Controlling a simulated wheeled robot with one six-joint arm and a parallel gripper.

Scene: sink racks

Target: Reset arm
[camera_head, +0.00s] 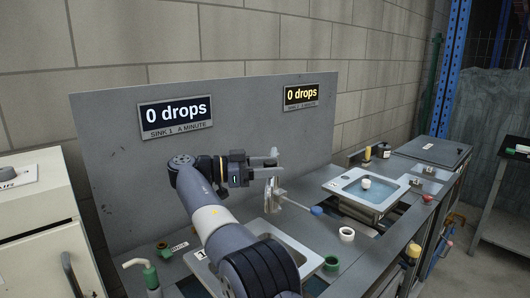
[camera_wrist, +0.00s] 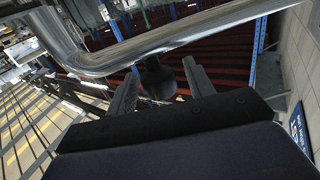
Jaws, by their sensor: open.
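My gripper (camera_head: 271,161) is raised over the near sink, in front of the grey back panel, with its fingers pointing right. In the wrist view my gripper (camera_wrist: 160,86) shows two dark fingers spread apart. A dark round-ended piece (camera_wrist: 158,78) appears between or beyond them; I cannot tell its depth. A shiny bent pipe (camera_wrist: 180,42) crosses above the fingers. In the head view a metal tap (camera_head: 272,192) stands just below the fingers, and a lever with a blue knob (camera_head: 316,211) reaches right from it. Contact with the tap cannot be told.
My arm hides much of the near sink (camera_head: 300,252). The far sink (camera_head: 398,190) holds a white round piece (camera_head: 365,183).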

